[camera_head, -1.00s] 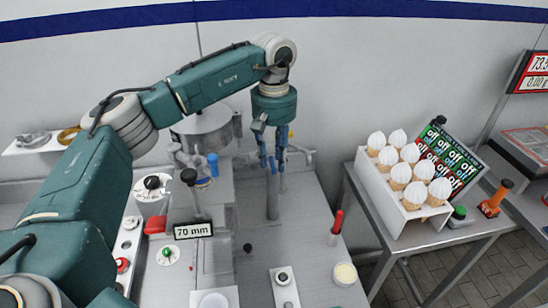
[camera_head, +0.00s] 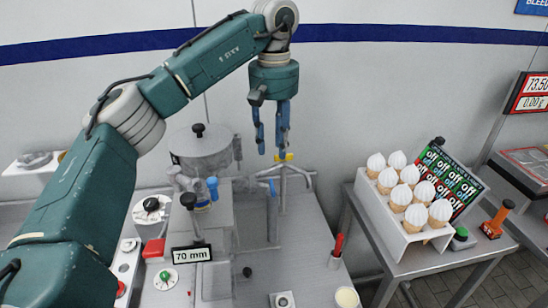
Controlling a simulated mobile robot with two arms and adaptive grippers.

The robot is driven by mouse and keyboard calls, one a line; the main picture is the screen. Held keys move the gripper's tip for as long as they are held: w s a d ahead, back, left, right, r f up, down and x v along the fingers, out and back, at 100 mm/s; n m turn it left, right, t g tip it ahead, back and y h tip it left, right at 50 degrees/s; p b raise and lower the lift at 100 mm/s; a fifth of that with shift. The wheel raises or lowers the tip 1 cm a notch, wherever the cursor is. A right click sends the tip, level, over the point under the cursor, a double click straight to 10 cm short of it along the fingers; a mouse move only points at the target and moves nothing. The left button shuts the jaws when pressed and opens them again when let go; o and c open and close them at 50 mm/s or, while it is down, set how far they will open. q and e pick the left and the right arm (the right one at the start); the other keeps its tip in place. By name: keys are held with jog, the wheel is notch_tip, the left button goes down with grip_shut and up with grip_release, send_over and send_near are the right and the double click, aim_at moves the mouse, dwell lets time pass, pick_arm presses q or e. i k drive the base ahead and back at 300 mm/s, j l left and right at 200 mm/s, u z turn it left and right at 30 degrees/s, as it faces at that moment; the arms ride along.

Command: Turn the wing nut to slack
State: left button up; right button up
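The wing nut seems to be the small yellow winged piece (camera_head: 284,157) on top of a thin upright metal post, beside the clear-walled part of the machine. My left gripper (camera_head: 271,152) points down from above, its two blue fingers apart with a gap between them. The right fingertip is close above the yellow piece; I cannot tell whether it touches. The left fingertip hangs to the left of it. Nothing shows between the fingers. My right gripper is not in view.
A steel hopper with a black knob (camera_head: 200,143) and a blue-handled lever (camera_head: 213,188) stand left of the post. A "70 mm" sign (camera_head: 191,254) is in front. A white rack (camera_head: 386,208) of cones stands on the right table. A red-handled tool (camera_head: 338,248) stands at the counter's right.

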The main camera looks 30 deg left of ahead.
aim_at(196, 183)
jog(key=k+l, duration=1.2)
jog(key=l, duration=0.15)
